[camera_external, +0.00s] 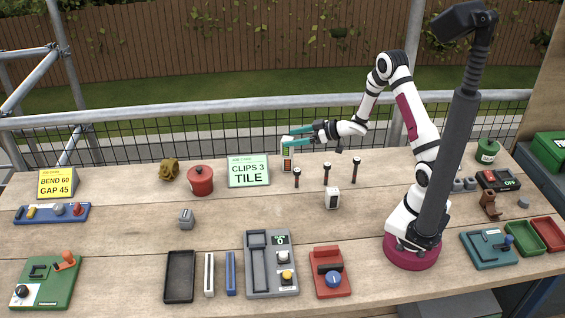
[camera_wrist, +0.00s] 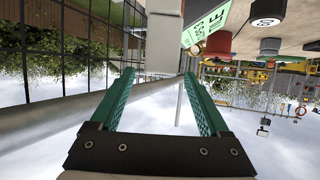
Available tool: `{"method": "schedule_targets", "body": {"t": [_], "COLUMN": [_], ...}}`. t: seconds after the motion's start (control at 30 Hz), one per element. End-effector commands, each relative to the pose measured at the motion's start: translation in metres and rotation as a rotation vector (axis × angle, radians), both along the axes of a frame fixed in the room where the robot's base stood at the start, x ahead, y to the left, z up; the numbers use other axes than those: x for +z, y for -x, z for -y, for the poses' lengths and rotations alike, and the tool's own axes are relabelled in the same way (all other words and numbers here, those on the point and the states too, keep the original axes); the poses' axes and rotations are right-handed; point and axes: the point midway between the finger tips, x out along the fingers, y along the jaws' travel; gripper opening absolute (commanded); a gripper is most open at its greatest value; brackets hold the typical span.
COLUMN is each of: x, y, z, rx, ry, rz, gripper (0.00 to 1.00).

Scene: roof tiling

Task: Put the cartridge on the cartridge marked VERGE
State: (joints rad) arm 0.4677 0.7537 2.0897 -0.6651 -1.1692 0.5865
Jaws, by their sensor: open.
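My gripper (camera_external: 290,138) has teal fingers, spread apart, and reaches left over the back of the bench. In the wrist view the open fingers (camera_wrist: 158,77) point toward a pale upright block (camera_wrist: 164,48). In the outside view a small upright stack (camera_external: 288,163), white with green and orange-brown parts, stands at the fingertips. I cannot tell whether the fingers touch it. A white block with a dark face (camera_external: 332,198) stands mid-bench and may be a cartridge. No VERGE marking is readable, so I cannot tell which piece bears it.
Several dark posts (camera_external: 326,173) stand just right of the stack. A green CLIPS 3 TILE card (camera_external: 248,171) and red pot (camera_external: 200,180) are to its left. Railing (camera_external: 200,115) runs behind.

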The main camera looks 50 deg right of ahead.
Motion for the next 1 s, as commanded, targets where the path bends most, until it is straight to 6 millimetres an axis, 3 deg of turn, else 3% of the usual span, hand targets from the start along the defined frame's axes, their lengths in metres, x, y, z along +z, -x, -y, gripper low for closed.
{"method": "schedule_targets", "body": {"t": [0.1,0.3,0.53,0.67,0.77,0.83,1.0], "x": [0.012,0.023,0.028,0.050,0.072,0.081,0.092], "y": [0.024,0.050,0.052,0.056,0.101,0.152,0.285], "z": [0.011,0.022,0.026,0.048,0.053,0.037,-0.045], "rx": [-0.004,-0.002,-0.036,-0.269,-0.512,-0.640,-0.731], "ry": [0.000,-0.001,0.026,0.148,0.186,0.151,-0.038], "rz": [0.001,0.001,-0.024,-0.185,-0.401,-0.576,-1.010], "gripper": [0.79,0.79,0.79,0.79,0.79,0.79,0.79]}}
